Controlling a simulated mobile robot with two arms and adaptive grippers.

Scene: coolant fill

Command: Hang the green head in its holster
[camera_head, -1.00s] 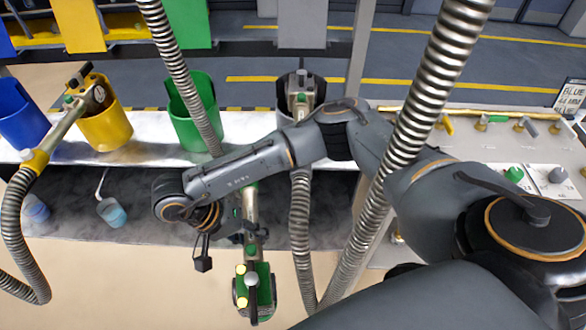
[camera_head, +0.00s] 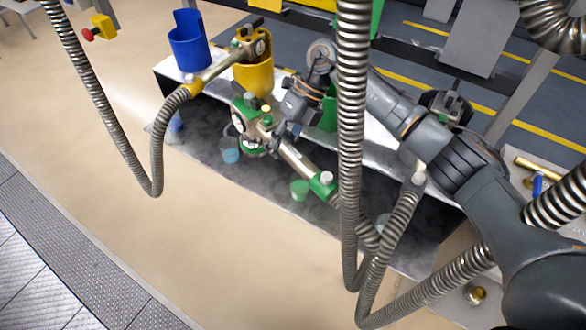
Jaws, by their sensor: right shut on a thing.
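The green head (camera_head: 296,158) is a metal filling head with green parts and a round gauge. My right gripper (camera_head: 277,132) is shut on it and holds it tilted in front of the holster row. Its gauge end points up and left, near the yellow holster; its green collar and hose end point down and right. The green holster (camera_head: 329,114) is an open cup behind it, partly hidden by my right arm and a hanging hose. I cannot see into this cup. The head is apart from the holster. My left gripper is not in view.
The yellow holster (camera_head: 250,80) has a head with a yellow collar (camera_head: 190,91) in it. The blue holster (camera_head: 189,50) looks empty. A ribbed hose (camera_head: 351,150) hangs in front of the green holster. My arm partly covers the grey holster. Floor at the left is clear.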

